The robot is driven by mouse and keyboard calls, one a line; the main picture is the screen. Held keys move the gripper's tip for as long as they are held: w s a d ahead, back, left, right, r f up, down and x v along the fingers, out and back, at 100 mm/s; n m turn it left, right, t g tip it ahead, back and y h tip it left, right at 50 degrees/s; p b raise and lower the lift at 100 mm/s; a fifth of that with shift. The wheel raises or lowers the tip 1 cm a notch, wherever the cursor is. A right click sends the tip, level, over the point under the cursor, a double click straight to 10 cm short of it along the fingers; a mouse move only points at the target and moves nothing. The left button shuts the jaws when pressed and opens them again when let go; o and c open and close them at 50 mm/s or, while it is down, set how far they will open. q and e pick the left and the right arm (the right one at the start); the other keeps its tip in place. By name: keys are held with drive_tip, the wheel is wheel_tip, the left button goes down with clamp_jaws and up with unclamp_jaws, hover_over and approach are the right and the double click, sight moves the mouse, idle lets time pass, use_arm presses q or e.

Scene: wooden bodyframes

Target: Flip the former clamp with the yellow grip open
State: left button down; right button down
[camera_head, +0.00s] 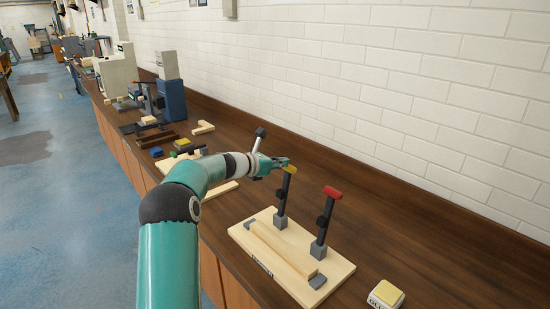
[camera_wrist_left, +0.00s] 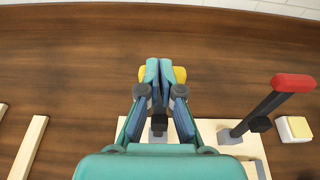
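The former (camera_head: 309,278) is a pale wooden board with a wooden bar on it and two dark clamp levers. The clamp with the yellow grip (camera_head: 289,169) has its lever standing nearly upright, leaning slightly. The clamp with the red grip (camera_head: 333,193) is also upright; its grip shows at right in the left wrist view (camera_wrist_left: 293,83). My left gripper (camera_head: 284,161) is at the yellow grip, its fingers together. In the left wrist view the fingertips (camera_wrist_left: 166,72) cover the grip's middle, with yellow showing on both outer sides. Whether they touch it is hard to tell. My right gripper is out of view.
A small white and yellow block (camera_head: 385,294) lies right of the former board. Other boards, wooden pieces (camera_head: 203,127) and a blue machine (camera_head: 172,100) stand farther along the brown bench. A white brick wall runs behind it. The bench behind the levers is clear.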

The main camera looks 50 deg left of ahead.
use_arm(q)
wheel_tip(320, 180, up, 10)
drive_tip(key=shift+s, duration=0.3)
idle(0.4)
drive_tip(key=shift+f, duration=0.1)
